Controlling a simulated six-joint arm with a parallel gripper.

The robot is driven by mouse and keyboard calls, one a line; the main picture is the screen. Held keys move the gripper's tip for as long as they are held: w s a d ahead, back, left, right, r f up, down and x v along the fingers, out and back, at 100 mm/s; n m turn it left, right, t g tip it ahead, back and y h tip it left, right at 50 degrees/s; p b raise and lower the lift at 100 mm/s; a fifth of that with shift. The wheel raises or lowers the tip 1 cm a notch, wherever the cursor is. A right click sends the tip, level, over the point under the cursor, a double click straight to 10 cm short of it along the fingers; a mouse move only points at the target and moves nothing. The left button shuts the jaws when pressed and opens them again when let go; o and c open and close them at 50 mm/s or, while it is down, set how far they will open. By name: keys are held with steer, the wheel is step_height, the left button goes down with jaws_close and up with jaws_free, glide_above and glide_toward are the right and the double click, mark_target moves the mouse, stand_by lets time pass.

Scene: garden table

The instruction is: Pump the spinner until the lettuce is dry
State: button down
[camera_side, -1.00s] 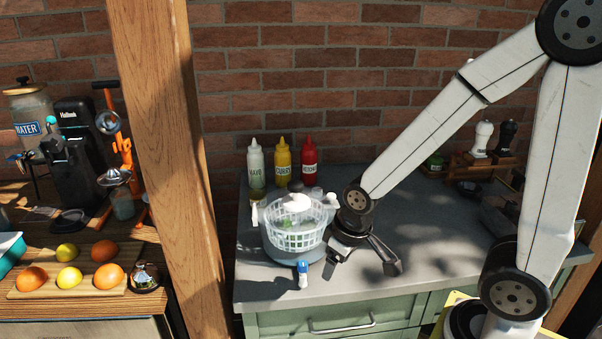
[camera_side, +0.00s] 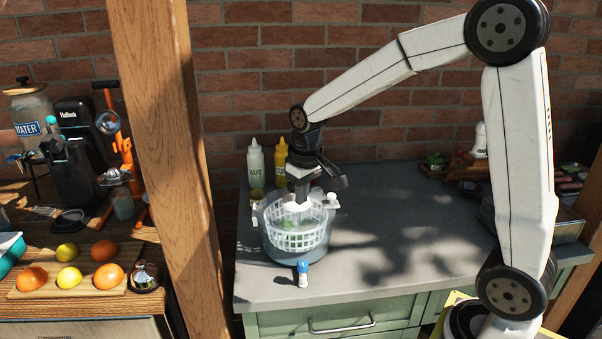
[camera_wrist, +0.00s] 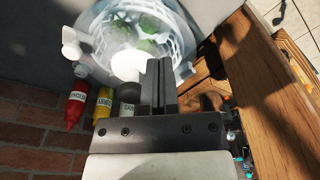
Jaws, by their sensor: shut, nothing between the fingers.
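The salad spinner (camera_side: 297,253) stands on the grey counter, with a white slotted basket (camera_side: 298,240) inside a clear bowl. Green lettuce (camera_side: 290,222) shows in the basket; in the wrist view, green leaves (camera_wrist: 148,46) show through the clear top. A white round knob (camera_wrist: 126,67) sits at the middle of the spinner's top. My gripper (camera_side: 299,196) is above the spinner, pointing down. Its fingers (camera_wrist: 158,75) are shut and empty, right beside or over the knob in the wrist view. I cannot tell whether they touch it. How dry the lettuce is cannot be seen.
A mayo bottle (camera_side: 256,165) and a yellow bottle (camera_side: 280,160) stand behind the spinner by the brick wall; a red ketchup bottle (camera_wrist: 76,105) is beside them. A wooden post (camera_side: 165,150) rises at left. The counter right of the spinner is clear.

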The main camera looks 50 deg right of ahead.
steer(key=shift+m+g, duration=0.4)
steer(key=shift+g, duration=0.2)
steer(key=w+d+r, duration=0.1)
steer(key=w+r, duration=0.1)
steer(key=w+d+r, duration=0.2)
steer(key=r, duration=0.1)
steer(key=w+d+r, duration=0.2)
steer(key=shift+d+r, duration=0.2)
steer(key=shift+r, duration=0.05)
steer(key=shift+f, duration=0.15)
steer(key=shift+f, duration=2.75)
steer(key=shift+f, duration=0.15)
